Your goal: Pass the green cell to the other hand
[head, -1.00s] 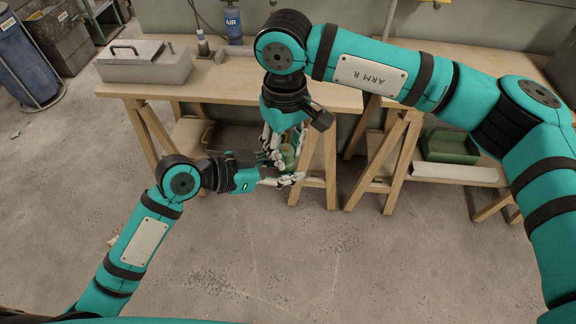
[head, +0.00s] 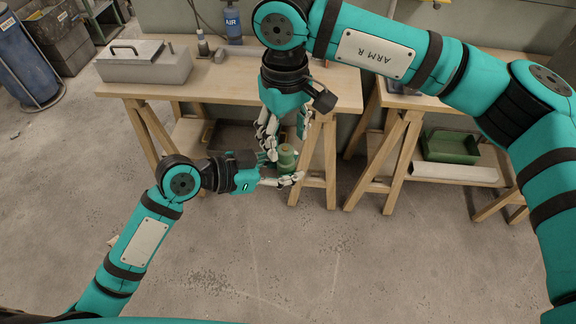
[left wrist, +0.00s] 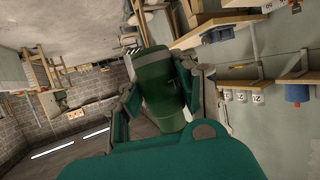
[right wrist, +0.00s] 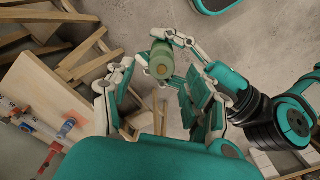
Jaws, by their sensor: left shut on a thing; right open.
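The green cell (head: 286,158) is a green cylinder, held upright in the fingers of my left gripper (head: 279,172) in front of the workbench. In the left wrist view the cell (left wrist: 163,88) lies between both fingers of the left gripper. My right gripper (head: 285,128) is above and close to the cell, with its fingers pointing down and open. In the right wrist view the cell's end (right wrist: 162,66) shows beyond and between the spread fingers of the right gripper (right wrist: 160,95). The right gripper is not closed on it.
The wooden workbench (head: 240,84) behind carries a grey metal box (head: 143,66) and a blue air bottle (head: 233,24). A trestle leg (head: 331,165) stands just right of the grippers. A green bin (head: 450,148) sits on a low shelf at right. The floor in front is clear.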

